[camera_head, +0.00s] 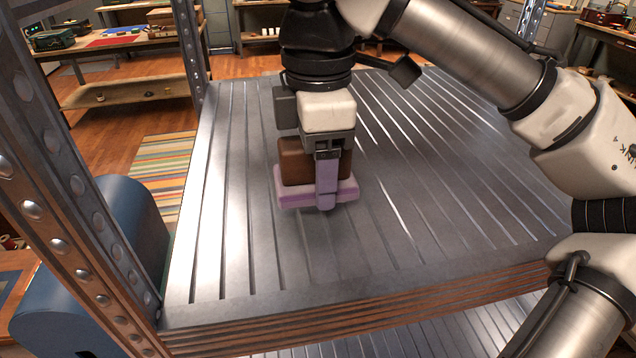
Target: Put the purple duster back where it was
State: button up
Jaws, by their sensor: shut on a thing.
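The purple duster (290,199) is a flat pale purple block with a brown block-shaped part (297,165) on top. It is in the middle left of the head view, over the ridged grey metal shelf (430,230). My gripper (327,195) points down from above and is shut on the duster. One finger shows in front of the duster, tinted purple; the other finger is hidden behind it. I cannot tell whether the duster's underside touches the shelf or hangs just above it.
The shelf top is otherwise bare, with free room on every side of the duster. Perforated metal posts (75,215) stand at the left edge. A blue rounded object (135,215) is outside the shelf at left. Workbenches (130,45) with items stand behind, beyond a striped rug (160,165).

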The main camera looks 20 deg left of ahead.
jog(key=shift+f, duration=1.55)
jog(key=shift+f, duration=0.15)
jog(key=o, duration=1)
jog(key=shift+c, duration=0.2)
notch_tip(320, 180, up, 12)
jog(key=shift+r+p, duration=0.2)
jog(key=shift+p, duration=0.2)
